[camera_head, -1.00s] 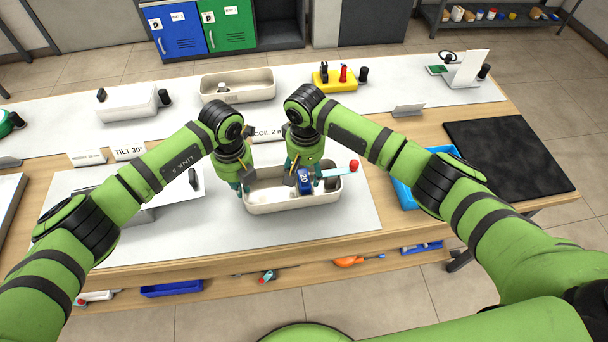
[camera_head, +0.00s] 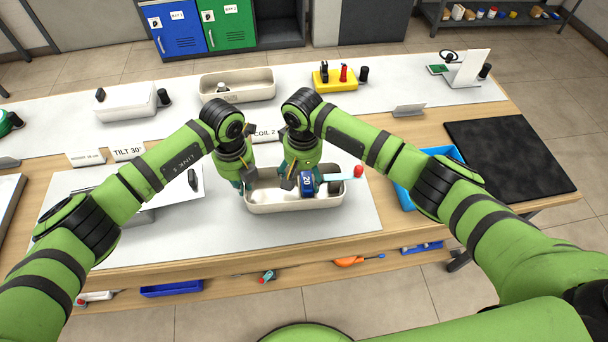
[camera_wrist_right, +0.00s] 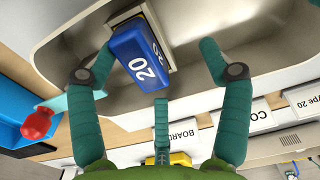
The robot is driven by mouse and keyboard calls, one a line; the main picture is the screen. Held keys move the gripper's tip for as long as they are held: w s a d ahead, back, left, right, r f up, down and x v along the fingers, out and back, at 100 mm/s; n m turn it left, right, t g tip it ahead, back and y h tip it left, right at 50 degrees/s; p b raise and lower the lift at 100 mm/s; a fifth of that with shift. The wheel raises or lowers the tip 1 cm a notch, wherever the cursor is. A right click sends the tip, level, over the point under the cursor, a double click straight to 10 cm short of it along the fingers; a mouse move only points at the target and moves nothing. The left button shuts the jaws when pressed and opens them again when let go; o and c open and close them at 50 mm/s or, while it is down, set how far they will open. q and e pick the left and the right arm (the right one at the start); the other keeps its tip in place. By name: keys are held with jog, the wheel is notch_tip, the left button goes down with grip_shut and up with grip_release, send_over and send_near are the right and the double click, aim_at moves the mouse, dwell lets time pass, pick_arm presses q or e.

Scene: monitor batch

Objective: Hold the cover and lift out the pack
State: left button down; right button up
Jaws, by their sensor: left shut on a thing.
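A blue pack (camera_head: 308,185) marked 20 is at the white bin (camera_head: 290,206), tilted; in the right wrist view the pack (camera_wrist_right: 143,66) hangs over a dark, pale-edged piece. A pale blue strip (camera_head: 338,177) with a red knob (camera_head: 359,171) reaches right from beside the pack. My right gripper (camera_head: 297,182) is above the bin; in the right wrist view its fingers (camera_wrist_right: 160,90) are spread around the pack, with a wide gap on one side. My left gripper (camera_head: 243,186) is shut at the bin's left end, seemingly on its rim. I cannot make out a separate cover.
Another bin (camera_head: 262,78) stands behind, next to a yellow block (camera_head: 336,80) with tools. A blue tray (camera_head: 404,193) and a black mat (camera_head: 510,158) lie at right. A tilted panel (camera_head: 165,205) is at left. The white surface in front of the bin is clear.

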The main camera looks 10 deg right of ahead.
aim_at(303, 174)
jog(key=shift+d+r, duration=0.1)
jog(key=shift+r, duration=0.1)
jog(key=shift+w+r, duration=0.1)
jog(key=shift+r, duration=0.3)
notch_tip(303, 174, up, 10)
jog(key=shift+f, duration=0.25)
jog(key=shift+r, duration=0.4)
jog(key=shift+c, duration=0.5)
jog(key=shift+d+r, duration=0.1)
jog(key=shift+r, duration=0.15)
jog(key=c, duration=0.4)
jog(key=f, duration=1.2)
jog(key=shift+s+d, duration=0.4)
jog(key=shift+c, duration=0.2)
